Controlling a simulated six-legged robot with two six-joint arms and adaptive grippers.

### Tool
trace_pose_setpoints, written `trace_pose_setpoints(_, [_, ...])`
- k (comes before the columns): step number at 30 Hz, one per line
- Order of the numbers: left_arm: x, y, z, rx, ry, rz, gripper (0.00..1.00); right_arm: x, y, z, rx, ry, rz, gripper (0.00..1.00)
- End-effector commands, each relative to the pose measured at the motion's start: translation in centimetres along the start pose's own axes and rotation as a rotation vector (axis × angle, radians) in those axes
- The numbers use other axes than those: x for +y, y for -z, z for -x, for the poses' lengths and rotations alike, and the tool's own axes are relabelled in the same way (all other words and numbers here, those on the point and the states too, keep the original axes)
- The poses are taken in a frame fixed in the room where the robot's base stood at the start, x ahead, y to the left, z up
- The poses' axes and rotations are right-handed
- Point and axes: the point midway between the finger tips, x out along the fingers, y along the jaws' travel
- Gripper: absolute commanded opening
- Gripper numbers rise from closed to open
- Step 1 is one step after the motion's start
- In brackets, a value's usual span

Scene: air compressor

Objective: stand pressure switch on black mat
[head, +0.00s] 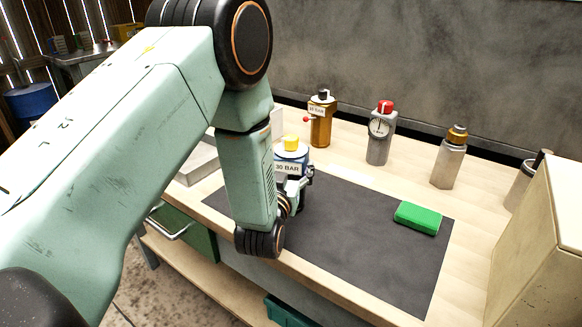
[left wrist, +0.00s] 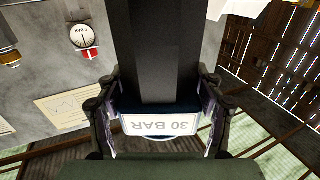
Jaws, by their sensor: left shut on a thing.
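A blue unit with a yellow cap and a white "30 BAR" label (head: 289,156) is held by my left gripper (head: 297,183); I take it for the pressure switch. It stands upright, at the left part of the black mat (head: 365,228) in the head view. My arm and fingers hide its lower part, so I cannot tell whether it touches the mat. In the left wrist view the label (left wrist: 163,124) appears upside down between the two fingers of my left gripper (left wrist: 162,118), which are shut on the unit. My right gripper is not in view.
A green block (head: 417,217) lies on the mat's right part. Behind the mat stand an amber unit (head: 321,122), a grey gauge unit with a red top (head: 380,135) and a grey unit with a brass top (head: 449,160). A beige box (head: 545,245) is at the right. The mat's middle is clear.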

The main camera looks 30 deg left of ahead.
Motion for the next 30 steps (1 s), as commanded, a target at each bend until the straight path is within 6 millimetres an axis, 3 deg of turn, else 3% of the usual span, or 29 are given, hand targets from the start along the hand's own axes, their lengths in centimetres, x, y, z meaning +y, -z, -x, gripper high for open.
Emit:
trace_pose_setpoints(3, [0.0, -0.3, 0.0, 0.004, 0.0, 0.0, 0.11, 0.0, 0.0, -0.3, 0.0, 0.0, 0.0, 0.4])
trace_pose_setpoints(4, [0.0, -0.4, 0.0, -0.001, 0.0, 0.0, 0.68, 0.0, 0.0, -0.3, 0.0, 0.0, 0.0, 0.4])
trace_pose_setpoints(9, [0.0, -0.3, 0.0, -0.001, 0.0, 0.0, 0.83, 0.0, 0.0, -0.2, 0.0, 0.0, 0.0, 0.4])
trace_pose_setpoints(12, [0.0, -0.3, 0.0, -0.001, 0.0, 0.0, 0.9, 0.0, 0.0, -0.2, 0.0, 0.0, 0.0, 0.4])
trace_pose_setpoints(24, [0.0, 0.1, 0.0, 0.0, 0.0, 0.0, 0.9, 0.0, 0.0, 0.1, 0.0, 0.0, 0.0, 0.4])
trace_pose_setpoints(30, [0.1, 0.0, 3.3, -0.006, -0.002, -0.003, 0.9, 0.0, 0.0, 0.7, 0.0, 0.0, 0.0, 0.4])
